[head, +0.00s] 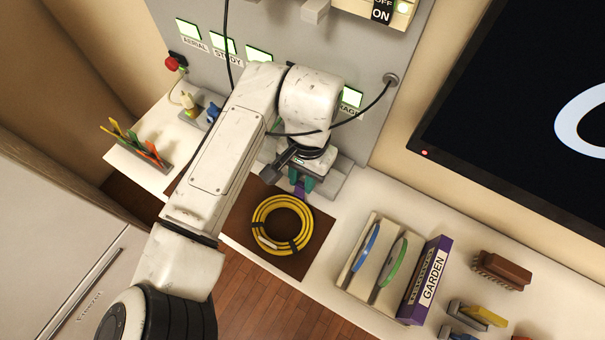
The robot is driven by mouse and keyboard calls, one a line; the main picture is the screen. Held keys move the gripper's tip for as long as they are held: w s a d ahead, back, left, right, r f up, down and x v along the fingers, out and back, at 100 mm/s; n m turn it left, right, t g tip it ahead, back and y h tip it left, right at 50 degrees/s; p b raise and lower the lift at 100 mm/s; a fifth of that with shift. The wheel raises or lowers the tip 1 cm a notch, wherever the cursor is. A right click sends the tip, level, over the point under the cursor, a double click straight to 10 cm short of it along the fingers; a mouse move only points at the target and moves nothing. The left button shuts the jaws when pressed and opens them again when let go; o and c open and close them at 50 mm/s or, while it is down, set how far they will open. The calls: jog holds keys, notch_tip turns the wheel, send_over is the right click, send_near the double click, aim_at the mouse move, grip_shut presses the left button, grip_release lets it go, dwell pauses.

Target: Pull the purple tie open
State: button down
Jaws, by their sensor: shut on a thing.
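The purple tie (299,189) shows as a small strip between the teal fingertips of my gripper (301,183). My gripper is shut on it, at the far edge of a coil of yellow cable (261,213). The coil lies on a brown mat (244,237) on the white counter. Dark bands also cross the coil. I cannot tell how much of the purple tie is still wrapped on the coil, since the fingers and arm hide part of it.
A grey panel with lit labels (196,30) stands behind my arm, with black cables hanging in front. To the right are a holder with blue and green rings (358,278), a purple GARDEN box (427,281) and a brown brush (502,268). A screen (540,100) hangs at right.

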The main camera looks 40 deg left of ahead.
jog(key=c, duration=0.9)
grip_release()
jog(key=shift+r, duration=0.25)
notch_tip(320, 180, up, 2)
jog(key=shift+r, duration=0.15)
notch_tip(320, 180, up, 6)
send_over(298, 209)
jog(key=s+d+r, duration=0.1)
jog(key=s, duration=0.1)
jog(key=s+d+r, duration=0.1)
jog(key=s+d, duration=0.1)
jog(key=s, duration=0.1)
jog(key=s+d+r, duration=0.2)
jog(key=s, duration=0.1)
jog(key=shift+s+r, duration=0.1)
